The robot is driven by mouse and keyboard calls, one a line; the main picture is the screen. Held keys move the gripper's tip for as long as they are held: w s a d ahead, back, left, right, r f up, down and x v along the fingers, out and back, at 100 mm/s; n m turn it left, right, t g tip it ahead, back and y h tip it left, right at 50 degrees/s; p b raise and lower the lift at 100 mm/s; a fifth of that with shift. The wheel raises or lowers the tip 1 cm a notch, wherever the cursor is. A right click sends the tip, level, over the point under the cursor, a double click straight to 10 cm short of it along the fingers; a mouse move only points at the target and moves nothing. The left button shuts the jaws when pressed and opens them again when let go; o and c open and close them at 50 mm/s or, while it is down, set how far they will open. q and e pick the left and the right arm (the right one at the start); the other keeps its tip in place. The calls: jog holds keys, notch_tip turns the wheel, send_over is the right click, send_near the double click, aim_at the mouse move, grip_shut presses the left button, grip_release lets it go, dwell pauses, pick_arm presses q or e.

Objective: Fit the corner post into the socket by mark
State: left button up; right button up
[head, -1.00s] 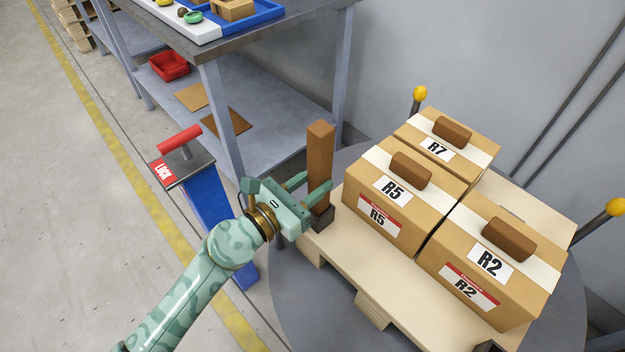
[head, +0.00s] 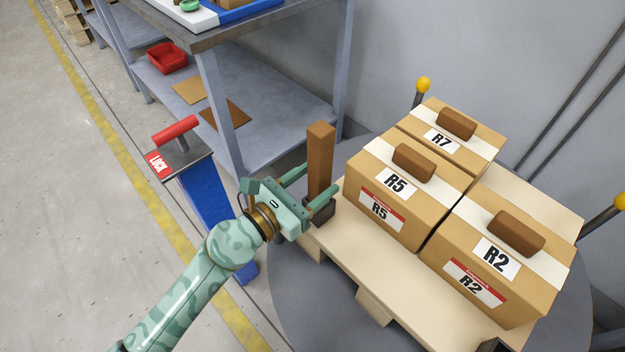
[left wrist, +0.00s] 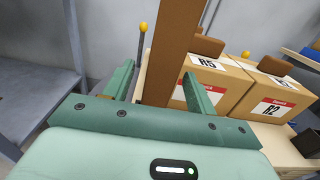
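The corner post (head: 320,155) is a brown square bar. It stands upright with its foot in the dark socket (head: 319,214) at the pallet's near left corner; how deep it sits is hidden. My left gripper (head: 318,182) is open, with its green fingers on either side of the post's lower part. In the left wrist view the post (left wrist: 172,50) rises between the fingers, with a clear gap to the left finger and the right finger close to it. No mark shows on the socket. My right gripper is not in view.
Boxes R5 (head: 388,205), R2 (head: 480,280) and R7 (head: 440,140) stand on the pallet (head: 390,270) right of the post. Another dark socket (head: 492,346) shows at the bottom edge. A blue stand with a red LOCK handle (head: 175,131) and a grey shelf bench (head: 250,90) are to the left.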

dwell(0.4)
pick_arm(q)
jog(key=shift+s+a+f, duration=0.1)
jog(key=shift+s+a, duration=0.3)
jog(key=b+v, duration=0.4)
jog(key=v, duration=1.1)
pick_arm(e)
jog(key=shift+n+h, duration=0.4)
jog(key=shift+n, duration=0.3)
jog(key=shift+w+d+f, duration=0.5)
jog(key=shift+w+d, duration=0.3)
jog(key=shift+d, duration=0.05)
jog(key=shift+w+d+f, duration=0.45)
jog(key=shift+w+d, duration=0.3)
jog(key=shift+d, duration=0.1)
